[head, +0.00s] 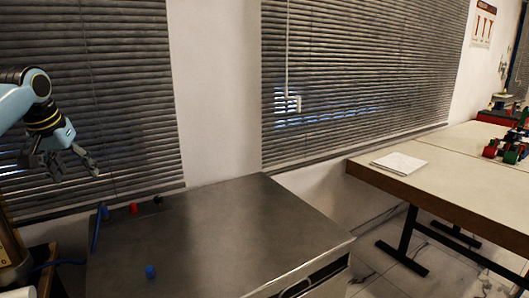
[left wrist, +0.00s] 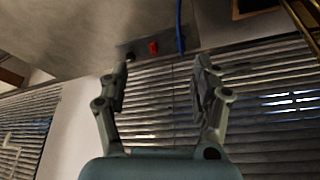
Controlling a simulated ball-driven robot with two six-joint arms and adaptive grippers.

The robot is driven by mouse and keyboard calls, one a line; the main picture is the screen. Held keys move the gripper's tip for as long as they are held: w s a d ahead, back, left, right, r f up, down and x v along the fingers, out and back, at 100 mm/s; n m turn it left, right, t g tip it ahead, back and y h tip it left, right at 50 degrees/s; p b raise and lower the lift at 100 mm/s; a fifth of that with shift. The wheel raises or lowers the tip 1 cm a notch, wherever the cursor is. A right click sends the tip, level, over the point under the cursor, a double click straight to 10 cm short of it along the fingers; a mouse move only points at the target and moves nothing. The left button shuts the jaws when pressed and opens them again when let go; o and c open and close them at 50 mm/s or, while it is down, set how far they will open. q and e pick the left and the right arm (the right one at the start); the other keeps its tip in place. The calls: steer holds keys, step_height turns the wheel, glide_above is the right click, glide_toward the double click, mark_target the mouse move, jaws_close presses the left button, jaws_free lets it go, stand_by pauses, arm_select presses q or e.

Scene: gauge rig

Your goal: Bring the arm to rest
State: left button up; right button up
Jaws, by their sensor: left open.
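My left arm comes in from the left in the head view, raised above the grey metal table (head: 215,235). My left gripper (head: 78,172) is open and empty, in the air in front of the window blinds. In the left wrist view its two fingers (left wrist: 160,80) stand apart with nothing between them. Beyond them the table (left wrist: 70,40) shows upside down. My right gripper is not in either view.
A pale table (head: 450,170) at right bears white paper (head: 398,163).

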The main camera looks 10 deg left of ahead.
arm_select(q)
steer(key=s+d+f+m, duration=0.4)
steer(key=s+d+f, duration=1)
steer(key=d, duration=0.1)
steer(key=s+d, duration=0.4)
steer(key=s, duration=0.6)
steer(key=s+d, duration=0.5)
steer(key=s, duration=0.6)
step_height(320, 180, down, 33)
steer(key=s+a+g+b, duration=0.2)
steer(key=a+b, duration=0.1)
steer(key=b, duration=0.4)
steer(key=s+f+g+b, duration=0.1)
steer(key=s+f+b, duration=0.3)
steer(key=s+f, duration=1.4)
steer(key=shift+a+f+h+b, duration=0.3)
steer(key=shift+a+f, duration=0.05)
steer(key=shift+f, duration=0.4)
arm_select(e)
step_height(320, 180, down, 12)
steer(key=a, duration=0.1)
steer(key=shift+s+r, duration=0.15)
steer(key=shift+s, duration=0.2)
